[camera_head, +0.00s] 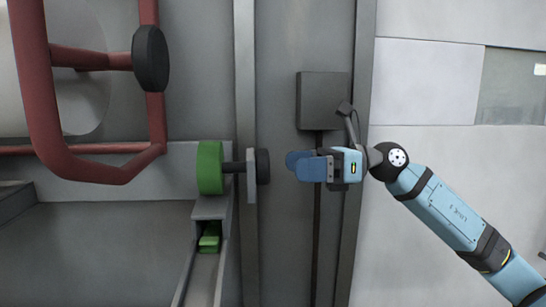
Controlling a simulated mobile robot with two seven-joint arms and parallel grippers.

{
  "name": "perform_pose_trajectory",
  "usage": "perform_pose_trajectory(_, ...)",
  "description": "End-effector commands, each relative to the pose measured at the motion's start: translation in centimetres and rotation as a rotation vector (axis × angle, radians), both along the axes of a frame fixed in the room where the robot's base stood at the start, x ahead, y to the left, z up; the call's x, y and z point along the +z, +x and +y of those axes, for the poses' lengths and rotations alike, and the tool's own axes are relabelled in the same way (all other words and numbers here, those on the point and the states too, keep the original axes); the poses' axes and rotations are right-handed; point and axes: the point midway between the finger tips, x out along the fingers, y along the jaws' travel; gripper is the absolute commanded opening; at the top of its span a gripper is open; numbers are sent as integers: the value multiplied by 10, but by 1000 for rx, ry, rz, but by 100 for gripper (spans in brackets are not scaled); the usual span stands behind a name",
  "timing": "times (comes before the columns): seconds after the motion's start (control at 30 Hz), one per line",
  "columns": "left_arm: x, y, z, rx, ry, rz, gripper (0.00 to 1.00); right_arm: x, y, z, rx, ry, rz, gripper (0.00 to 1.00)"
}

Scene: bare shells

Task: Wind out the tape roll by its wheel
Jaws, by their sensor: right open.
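A green wheel-like roll (210,167) sits on a grey bracket in the middle of the view. A dark shaft runs right from it to a grey crank plate (251,175) with a black knob (263,166). A second green piece (210,238) lies in the channel below the roll. My right gripper (296,166) reaches in from the right, its blue fingers pointing left. It is open and empty, a short gap to the right of the black knob, not touching it. My left gripper is not in view.
A red tubular frame (46,110) with a black round knob (151,58) stands at the upper left. A dark grey box (322,100) is fixed to the wall panel behind my right gripper, with a dark cable running down. A sloping grey channel (202,280) runs below the green roll.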

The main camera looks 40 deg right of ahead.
Motion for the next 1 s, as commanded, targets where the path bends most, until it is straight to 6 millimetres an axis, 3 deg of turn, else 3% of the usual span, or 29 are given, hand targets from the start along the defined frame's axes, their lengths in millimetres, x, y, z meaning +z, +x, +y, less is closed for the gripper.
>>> perform_pose_trajectory(0.3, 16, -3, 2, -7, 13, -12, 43, 2, 22, 35, 0, 2, 0, 93)
perform_pose_trajectory(0.73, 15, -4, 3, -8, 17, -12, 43, 0, 27, 43, 0, 3, 1, 93)
perform_pose_trajectory(0.93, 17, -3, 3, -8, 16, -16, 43, 0, 27, 43, 0, 3, 1, 49)
perform_pose_trajectory(1.0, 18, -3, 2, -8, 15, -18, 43, 0, 27, 43, 0, 3, 1, 43)
